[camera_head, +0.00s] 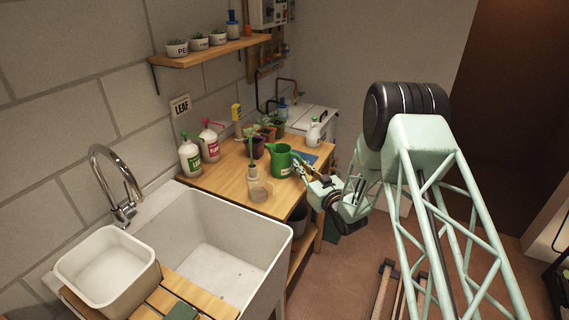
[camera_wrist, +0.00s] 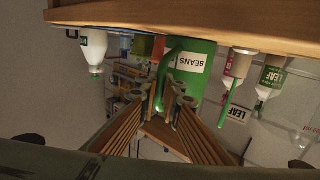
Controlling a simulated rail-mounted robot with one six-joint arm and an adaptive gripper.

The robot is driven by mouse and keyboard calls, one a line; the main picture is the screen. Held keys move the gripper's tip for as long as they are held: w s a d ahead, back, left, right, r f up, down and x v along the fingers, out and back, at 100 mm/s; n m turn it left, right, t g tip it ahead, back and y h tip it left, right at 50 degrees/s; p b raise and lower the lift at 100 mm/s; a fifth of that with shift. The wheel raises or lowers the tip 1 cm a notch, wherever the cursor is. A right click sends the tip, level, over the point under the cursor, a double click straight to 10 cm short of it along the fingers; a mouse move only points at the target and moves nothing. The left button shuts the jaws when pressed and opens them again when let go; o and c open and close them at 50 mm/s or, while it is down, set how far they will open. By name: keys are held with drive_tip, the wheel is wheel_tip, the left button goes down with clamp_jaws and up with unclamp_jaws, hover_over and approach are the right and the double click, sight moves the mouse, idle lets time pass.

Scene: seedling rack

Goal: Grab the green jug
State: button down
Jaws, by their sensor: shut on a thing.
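The green jug (camera_head: 281,161) stands upright on the wooden bench, with a white label on its side. In the wrist view, which is upside down, the jug (camera_wrist: 203,85) shows its label reading BEANS and a green handle. My gripper (camera_head: 303,166) reaches in from the right at the jug's side. In the wrist view my gripper (camera_wrist: 168,103) has its fingertips close together at the jug's handle and is shut on it. The fingers hide part of the handle.
White bottles (camera_head: 190,155) stand by the wall. A white bottle (camera_head: 314,132) is at the back right. The sink (camera_head: 215,262) is in front.

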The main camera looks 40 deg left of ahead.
sight(300, 158)
drive_tip(key=shift+r, duration=0.4)
drive_tip(key=shift+r, duration=1.3)
drive_tip(key=shift+d+r, duration=0.1)
drive_tip(key=shift+r, duration=0.05)
drive_tip(key=w+r+p+v, duration=0.1)
drive_tip(key=v, duration=1.4)
drive_tip(key=shift+w+d, duration=0.35)
drive_tip(key=shift+d, duration=0.15)
drive_tip(key=shift+d+r, duration=0.15)
drive_tip(key=shift+r, duration=0.05)
idle(0.4)
